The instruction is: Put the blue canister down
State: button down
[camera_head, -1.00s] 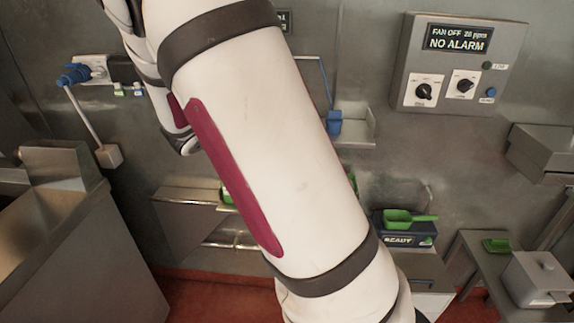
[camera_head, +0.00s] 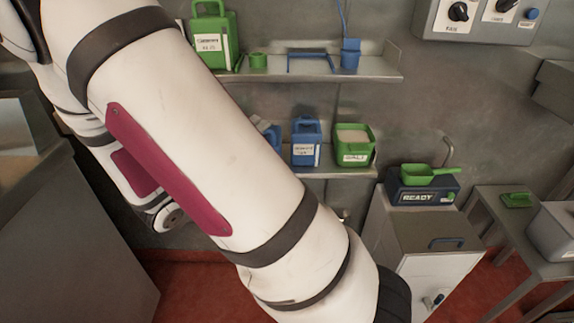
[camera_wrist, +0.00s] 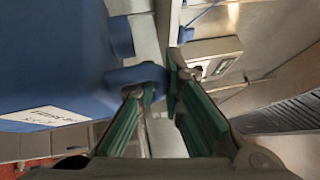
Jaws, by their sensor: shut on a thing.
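In the wrist view a large blue canister (camera_wrist: 50,55) with a white label fills the left side, close to the camera. My gripper (camera_wrist: 160,85) has its green-lined fingers at the canister's blue handle and is shut on it. What lies under the canister is hidden. In the head view my gripper is out of sight behind my arm. A blue canister (camera_head: 306,142) with a white label stands upright on the lower shelf (camera_head: 340,173). Another blue item (camera_head: 267,132) beside it is partly covered by my arm.
A green open container (camera_head: 353,145) stands to the right on the lower shelf. A scale marked READY (camera_head: 422,188) carries a green scoop (camera_head: 430,174).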

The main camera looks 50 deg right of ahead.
jog(key=shift+a+f+b, duration=0.15)
jog(key=shift+f+b, duration=0.15)
jog(key=shift+f, duration=0.5)
jog(key=w+d+b, duration=0.2)
jog(key=w+d, duration=1.1)
jog(key=d, duration=0.2)
notch_tip(320, 180, down, 7)
jog(key=b, duration=0.1)
jog(key=shift+s, duration=0.15)
jog(key=shift+f, duration=0.1)
jog(key=c, duration=1.8)
grip_release()
jog(key=shift+o, duration=0.5)
